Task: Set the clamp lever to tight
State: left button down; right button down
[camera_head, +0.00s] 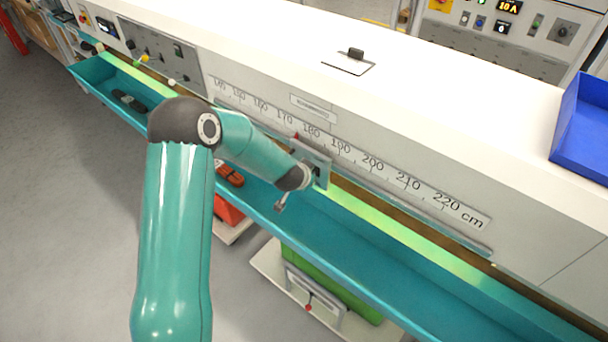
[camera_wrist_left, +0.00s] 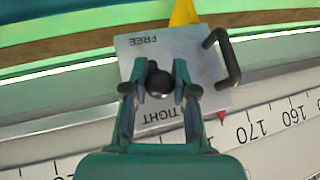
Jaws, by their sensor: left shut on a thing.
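The clamp plate (camera_wrist_left: 200,62) is grey, with FREE printed at its far end and TIGHT at the end nearer my wrist. The clamp lever's round black knob (camera_wrist_left: 159,81) stands between my left fingertips (camera_wrist_left: 172,88), which are shut on it. The knob sits between the two words, a little nearer TIGHT. The lever's shaft is hidden under the knob and fingers. In the head view, the plate (camera_head: 318,158) shows beside my left wrist at the scale, and the arm hides the fingers. My right gripper is not in view.
A black bar handle (camera_wrist_left: 229,58) stands on the plate's right side. A red pointer (camera_wrist_left: 221,115) meets the ruler scale (camera_head: 372,165). A teal tray (camera_head: 390,265) runs along the bench front. A blue bin (camera_head: 585,125) stands on the white top.

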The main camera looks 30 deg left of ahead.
pick_arm(q)
jog(key=shift+w+r, duration=0.15)
jog(key=c, duration=0.9)
grip_release()
jog(key=v, duration=1.1)
jog(key=shift+s+r, duration=0.2)
jog(key=shift+s, duration=0.15)
jog(key=shift+d+f, duration=0.1)
